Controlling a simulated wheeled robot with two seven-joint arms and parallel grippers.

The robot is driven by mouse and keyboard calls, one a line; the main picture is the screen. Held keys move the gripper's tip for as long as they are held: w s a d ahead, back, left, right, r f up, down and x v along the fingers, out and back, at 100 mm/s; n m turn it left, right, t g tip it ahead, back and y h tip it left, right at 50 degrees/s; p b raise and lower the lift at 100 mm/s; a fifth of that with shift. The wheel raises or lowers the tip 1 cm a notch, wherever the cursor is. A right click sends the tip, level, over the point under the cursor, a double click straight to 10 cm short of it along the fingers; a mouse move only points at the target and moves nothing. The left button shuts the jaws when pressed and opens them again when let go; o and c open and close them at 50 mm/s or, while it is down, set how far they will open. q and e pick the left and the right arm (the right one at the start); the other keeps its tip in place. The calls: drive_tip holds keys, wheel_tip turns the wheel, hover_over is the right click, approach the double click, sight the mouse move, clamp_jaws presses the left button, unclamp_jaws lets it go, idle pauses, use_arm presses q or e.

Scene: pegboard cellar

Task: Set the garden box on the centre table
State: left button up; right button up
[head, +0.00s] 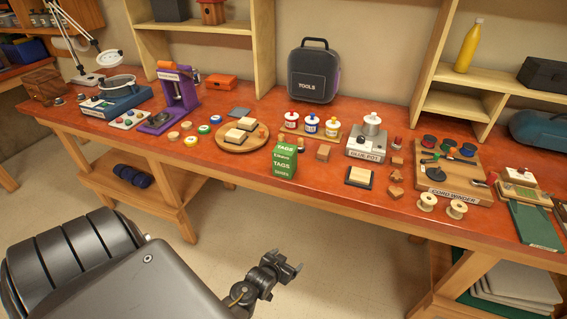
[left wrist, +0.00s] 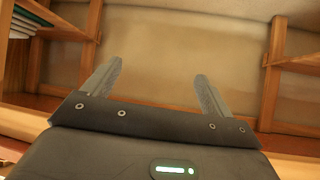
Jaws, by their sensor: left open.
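I cannot make out anything marked as a garden box. A green box lettered TAGS (head: 284,162) stands upright near the front edge of the long red-topped workbench (head: 330,182). I cannot tell whether this bench is the centre table. My left gripper (head: 287,267) is in front of the bench, over the floor and apart from the green box. In the left wrist view its two fingers (left wrist: 159,72) are spread with nothing between them. My right gripper is not in view.
A black TOOLS case (head: 313,75) stands at the bench's back. A purple press (head: 178,88), glue pot (head: 368,142) and cord winder board (head: 450,178) crowd the top. A blue roll (head: 132,176) lies on the lower shelf. The floor ahead is clear.

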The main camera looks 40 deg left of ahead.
use_arm(q)
drive_tip(key=w+a+r+n+t+y, duration=0.1)
drive_tip(key=w+a+r+t, duration=0.15)
drive_tip(key=r, duration=0.65)
drive_tip(key=w+a+r+n+t+y, duration=0.1)
drive_tip(key=w+a+r, duration=0.2)
drive_tip(key=r, duration=0.6)
drive_tip(key=t+y, duration=0.2)
drive_tip(key=t, duration=0.1)
approach(285, 148)
drive_tip(key=shift+n, duration=0.3)
drive_tip(key=w, duration=0.1)
drive_tip(key=w+a+f, duration=0.1)
drive_tip(key=w, duration=0.1)
drive_tip(key=w+p, duration=0.1)
drive_tip(key=shift+w+a+f, duration=0.15)
drive_tip(key=shift+w+a, duration=0.1)
drive_tip(key=shift+a, duration=0.1)
drive_tip(key=shift+w, duration=0.1)
drive_tip(key=p+x, duration=0.2)
drive_tip(key=x, duration=0.3)
drive_tip(key=shift+d, duration=0.1)
drive_tip(key=c, duration=1.1)
drive_tip(key=shift+c, duration=0.6)
